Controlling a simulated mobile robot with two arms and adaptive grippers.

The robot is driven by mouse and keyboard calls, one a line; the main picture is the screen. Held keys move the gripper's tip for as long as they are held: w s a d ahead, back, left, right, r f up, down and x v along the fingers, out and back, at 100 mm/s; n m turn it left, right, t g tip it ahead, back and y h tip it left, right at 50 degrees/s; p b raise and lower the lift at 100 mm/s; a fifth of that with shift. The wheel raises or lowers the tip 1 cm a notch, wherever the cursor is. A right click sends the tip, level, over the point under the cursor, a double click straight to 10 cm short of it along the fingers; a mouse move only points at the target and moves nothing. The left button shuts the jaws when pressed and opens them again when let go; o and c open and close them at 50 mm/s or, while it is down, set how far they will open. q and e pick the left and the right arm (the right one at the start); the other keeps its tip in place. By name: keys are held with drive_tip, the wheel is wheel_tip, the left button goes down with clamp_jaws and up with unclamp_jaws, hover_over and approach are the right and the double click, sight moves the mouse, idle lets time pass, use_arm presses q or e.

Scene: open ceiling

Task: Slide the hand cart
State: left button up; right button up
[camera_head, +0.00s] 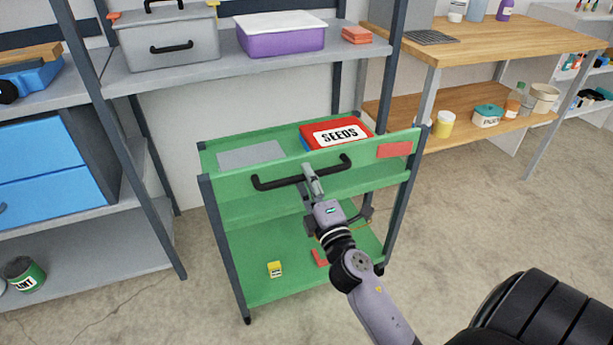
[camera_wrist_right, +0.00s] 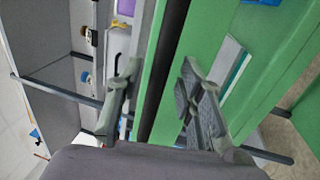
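The green hand cart (camera_head: 270,215) has dark posts and small casters and stands in front of the grey shelving. Its black handle (camera_head: 275,182) runs across the near side of the top tray. My right gripper (camera_head: 312,182) reaches the handle right of its middle. In the right wrist view the gripper (camera_wrist_right: 161,80) has its fingers apart on either side of the black handle bar (camera_wrist_right: 168,60), with gaps visible, so it looks open around the bar. My left gripper is not in view.
A red SEEDS box (camera_head: 335,135) and a grey sheet (camera_head: 250,154) lie on the cart's top; a yellow box (camera_head: 274,269) is below. Shelving (camera_head: 125,78) stands behind and left, a wooden workbench (camera_head: 480,45) at right. The floor (camera_head: 480,220) at right is clear.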

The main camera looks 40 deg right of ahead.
drive_tip(key=v, duration=0.6)
drive_tip(key=shift+s, duration=0.2)
